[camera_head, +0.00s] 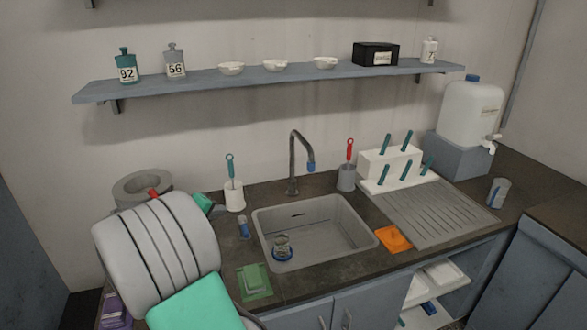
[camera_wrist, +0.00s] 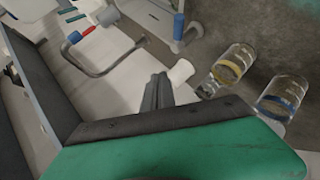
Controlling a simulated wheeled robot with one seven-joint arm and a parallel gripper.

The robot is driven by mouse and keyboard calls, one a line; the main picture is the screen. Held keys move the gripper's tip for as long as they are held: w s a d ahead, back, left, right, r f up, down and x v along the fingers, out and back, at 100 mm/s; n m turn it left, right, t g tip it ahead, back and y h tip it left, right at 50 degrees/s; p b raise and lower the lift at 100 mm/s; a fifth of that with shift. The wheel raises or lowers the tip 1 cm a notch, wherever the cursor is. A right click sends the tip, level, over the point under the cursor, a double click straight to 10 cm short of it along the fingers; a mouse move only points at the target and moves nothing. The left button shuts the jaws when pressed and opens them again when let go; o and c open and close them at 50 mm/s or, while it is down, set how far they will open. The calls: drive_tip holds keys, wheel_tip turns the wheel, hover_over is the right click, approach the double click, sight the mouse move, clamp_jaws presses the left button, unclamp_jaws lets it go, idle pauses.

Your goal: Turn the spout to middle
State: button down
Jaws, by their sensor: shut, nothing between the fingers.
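The tap stands behind the sink (camera_head: 262,222), and its dark grey curved spout (camera_head: 293,160) rises and bends over with its blue tip (camera_head: 311,167) to the right of the upright. In the wrist view a bent grey tube (camera_wrist: 100,70) at upper left looks like this spout, with a blue piece near its end. My gripper (camera_wrist: 160,88) is shut and empty in the wrist view, its dark fingers close together and apart from the tube.
A brush in a white holder (camera_head: 234,197) and a red-handled brush (camera_head: 349,152) flank the tap. A jar (camera_head: 282,247) is in the sink. A white rack (camera_head: 388,165) stands at right. Two banded glass jars, one yellow (camera_wrist: 233,66) and one blue (camera_wrist: 284,95), lie right of my fingers.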

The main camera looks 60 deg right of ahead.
drive_tip(key=s+d+r+g+h+p, duration=0.1)
drive_tip(key=s+d, duration=0.3)
drive_tip(key=d, duration=0.4)
drive_tip(key=s+d+r+g+h+p, duration=0.1)
drive_tip(key=s+d, duration=0.3)
drive_tip(key=d, duration=0.4)
drive_tip(key=s+d+r+g+h+p, duration=0.1)
drive_tip(key=s+d+r+g+h, duration=0.1)
drive_tip(key=d, duration=0.6)
drive_tip(key=shift+s+d+n+g+h+p, duration=0.15)
drive_tip(key=shift+s+n+g+h+p, duration=0.25)
drive_tip(key=shift+s+h, duration=0.55)
drive_tip(key=shift+s, duration=0.15)
drive_tip(key=shift+s+d+b, duration=0.4)
drive_tip(key=shift+s+b, duration=0.1)
drive_tip(key=shift+s, duration=0.2)
